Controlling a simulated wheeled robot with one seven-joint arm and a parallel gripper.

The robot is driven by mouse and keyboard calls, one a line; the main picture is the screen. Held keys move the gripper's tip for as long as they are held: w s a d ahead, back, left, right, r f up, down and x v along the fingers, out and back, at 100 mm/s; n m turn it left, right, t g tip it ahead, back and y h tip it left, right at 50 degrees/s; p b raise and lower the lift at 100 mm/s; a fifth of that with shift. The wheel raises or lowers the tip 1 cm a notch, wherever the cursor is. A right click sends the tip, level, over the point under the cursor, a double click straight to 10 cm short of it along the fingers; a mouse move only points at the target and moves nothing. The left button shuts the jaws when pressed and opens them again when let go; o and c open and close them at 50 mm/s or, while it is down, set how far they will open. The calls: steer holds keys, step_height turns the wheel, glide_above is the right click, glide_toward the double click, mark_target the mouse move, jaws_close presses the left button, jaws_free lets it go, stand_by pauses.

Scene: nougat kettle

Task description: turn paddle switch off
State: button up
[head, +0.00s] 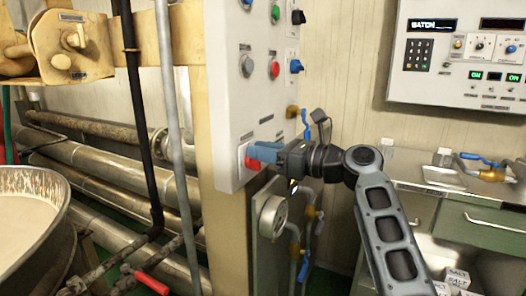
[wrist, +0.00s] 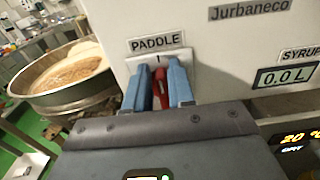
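The paddle switch is a red lever (wrist: 160,88) on a white plate under the "PADDLE" label (wrist: 157,43) in the wrist view. An "I" mark shows above the lever. In the head view the red lever (head: 252,163) sits low on the front of the grey control box (head: 228,100). My gripper (head: 258,153) reaches it from the right. In the wrist view the two blue fingers of my gripper (wrist: 160,82) stand on either side of the lever, a little apart. Whether they press on it cannot be told. The lever's lower end is hidden by my gripper.
Knobs and buttons (head: 274,69) sit above on the same box. A gauge (head: 272,217) and pipes with valves are just below my gripper. A large kettle (head: 30,215) stands at the left. A counter (head: 450,178) and a wall panel (head: 460,60) are at the right.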

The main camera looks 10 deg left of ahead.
jaws_close()
steer(key=shift+n, duration=0.3)
steer(key=n, duration=0.2)
steer(key=s+n, duration=0.1)
steer(key=n, duration=0.2)
steer(key=n+p, duration=0.1)
steer(key=n, duration=0.1)
steer(key=shift+s+a+f, duration=0.25)
steer(key=shift+a+f, duration=0.05)
steer(key=shift+f, duration=0.05)
steer(key=n+b, duration=0.1)
steer(key=n, duration=0.1)
steer(key=n+b, duration=0.1)
steer(key=n, duration=0.1)
steer(key=f+n, duration=0.1)
steer(key=shift+s+a+n+b, duration=0.1)
steer(key=shift+s+n+b, duration=0.2)
steer(key=shift+n+b, duration=0.1)
steer(key=shift+s+f+n+b, duration=0.1)
steer(key=shift+f+n+b, duration=0.15)
steer(key=shift+n+b, duration=0.7)
steer(key=shift+f+n+b, duration=0.25)
steer(key=shift+n+b, duration=0.25)
steer(key=shift+n, duration=0.75)
steer(key=shift+o, duration=1.7)
jaws_free()
steer(key=shift+r, duration=0.1)
